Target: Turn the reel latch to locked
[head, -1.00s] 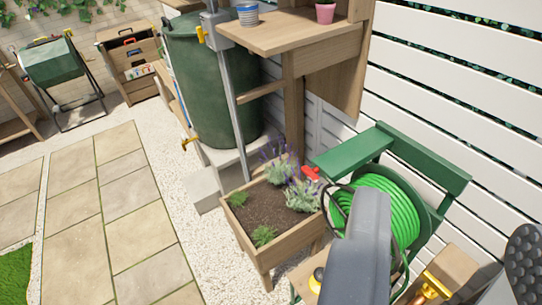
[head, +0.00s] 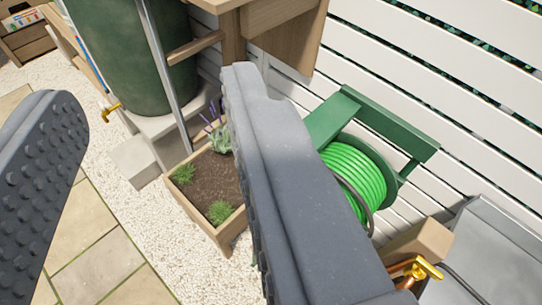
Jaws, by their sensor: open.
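My gripper (head: 158,92) is open and empty, with one dark studded finger at the left edge and the other across the middle. The hose reel, wound with bright green hose (head: 352,172), hangs in a green frame (head: 388,124) by the white slatted fence. It lies just right of and beyond the right finger, which covers its left part. I cannot make out the reel latch; no red part shows now, and the reel's left side is hidden. I cannot tell whether the finger touches anything.
A wooden planter (head: 212,226) with soil and plants stands between the fingers, farther off. A green water butt (head: 130,55) stands behind it. A brass tap (head: 425,270) on a wooden post is at lower right. Pale gravel (head: 150,228) lies open at left.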

